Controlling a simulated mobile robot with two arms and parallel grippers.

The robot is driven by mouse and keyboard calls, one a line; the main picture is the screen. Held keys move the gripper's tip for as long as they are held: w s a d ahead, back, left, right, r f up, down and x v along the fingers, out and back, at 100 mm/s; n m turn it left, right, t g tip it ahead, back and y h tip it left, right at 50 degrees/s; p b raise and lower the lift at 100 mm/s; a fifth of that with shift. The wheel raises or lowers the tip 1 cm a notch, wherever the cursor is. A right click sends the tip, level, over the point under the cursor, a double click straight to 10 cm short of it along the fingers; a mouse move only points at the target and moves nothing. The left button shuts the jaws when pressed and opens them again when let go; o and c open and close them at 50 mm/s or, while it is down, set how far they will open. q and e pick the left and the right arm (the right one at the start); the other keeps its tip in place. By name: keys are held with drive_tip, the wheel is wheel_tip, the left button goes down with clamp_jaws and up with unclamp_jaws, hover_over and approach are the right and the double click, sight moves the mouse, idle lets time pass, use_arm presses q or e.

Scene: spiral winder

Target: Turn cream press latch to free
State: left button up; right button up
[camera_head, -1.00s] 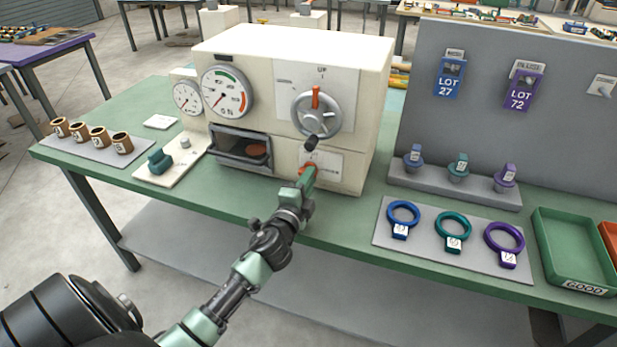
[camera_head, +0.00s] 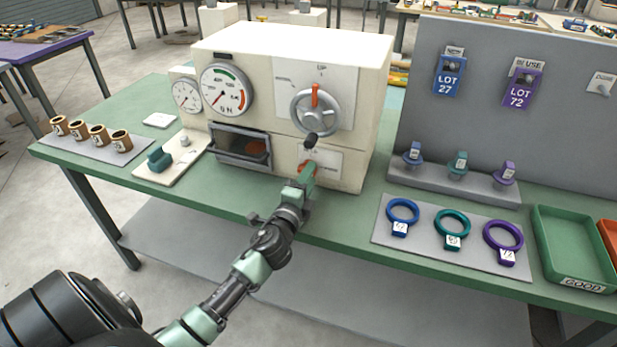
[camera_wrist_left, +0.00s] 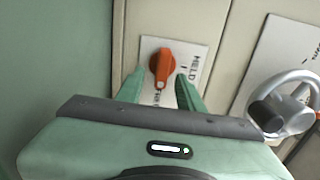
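The cream press (camera_head: 330,60) stands on the green bench. Its orange latch (camera_head: 307,168) is low on the front, under the handwheel. In the left wrist view the latch (camera_wrist_left: 161,68) sits on a white plate (camera_wrist_left: 198,62); a word like HELD is readable, and a second label is partly hidden. The latch's narrow end points toward the lower part of that picture. My left gripper (camera_head: 302,181) is open, just in front of the latch. In the wrist view its green fingers (camera_wrist_left: 160,82) stand apart with the latch between and beyond their tips. My right gripper is out of view.
The grey handwheel (camera_head: 316,110) with a black knob juts out just above the latch. Ring gauges lie on a grey mat (camera_head: 378,240) at right, near a green tray (camera_head: 575,240). Bench front between is clear.

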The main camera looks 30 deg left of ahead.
use_arm(q)
drive_tip(key=b+v, duration=0.1)
drive_tip(key=v, duration=0.6)
drive_tip(key=shift+s+d, duration=0.1)
drive_tip(key=shift+s, duration=0.3)
idle(0.4)
